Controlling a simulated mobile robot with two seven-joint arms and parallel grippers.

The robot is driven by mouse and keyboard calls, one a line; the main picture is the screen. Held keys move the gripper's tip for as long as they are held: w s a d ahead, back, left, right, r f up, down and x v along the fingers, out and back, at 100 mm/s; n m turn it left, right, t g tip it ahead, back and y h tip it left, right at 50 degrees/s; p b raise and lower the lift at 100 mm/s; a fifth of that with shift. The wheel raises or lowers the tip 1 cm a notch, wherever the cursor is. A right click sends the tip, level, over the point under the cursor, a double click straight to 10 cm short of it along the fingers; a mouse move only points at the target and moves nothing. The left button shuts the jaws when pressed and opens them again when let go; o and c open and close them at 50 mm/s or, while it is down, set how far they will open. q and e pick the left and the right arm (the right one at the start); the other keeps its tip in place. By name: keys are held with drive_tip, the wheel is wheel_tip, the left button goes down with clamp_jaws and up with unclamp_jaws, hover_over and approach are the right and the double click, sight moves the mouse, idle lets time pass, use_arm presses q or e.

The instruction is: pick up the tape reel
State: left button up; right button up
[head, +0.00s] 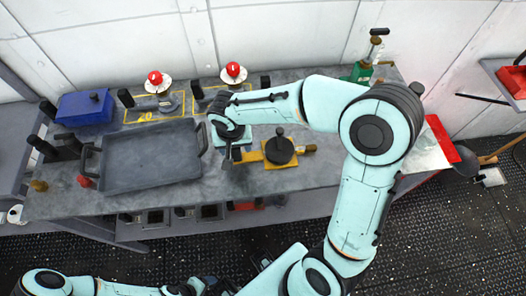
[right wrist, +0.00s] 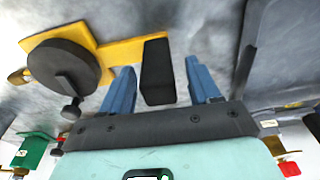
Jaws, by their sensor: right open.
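The tape reel (head: 279,151) lies on the grey bench right of the large tray, with a yellow frame, a round black drum and a black handle toward the left. In the right wrist view the tape reel (right wrist: 62,66) is at the upper left, its black handle (right wrist: 158,72) reaching between my fingers. My right gripper (right wrist: 158,64) is open, with one blue finger on each side of the handle and gaps showing. In the head view my right gripper (head: 229,150) is over the handle end, partly hidden by my wrist.
A grey tray (head: 150,188) with raised handles stands just left of the reel. A blue box (head: 85,107), two red-knobbed valves (head: 155,78) and a green item (head: 362,72) stand along the back. Bare bench shows in front of the reel.

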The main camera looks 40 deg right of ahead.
clamp_jaws()
drive_tip(key=shift+r, duration=0.1)
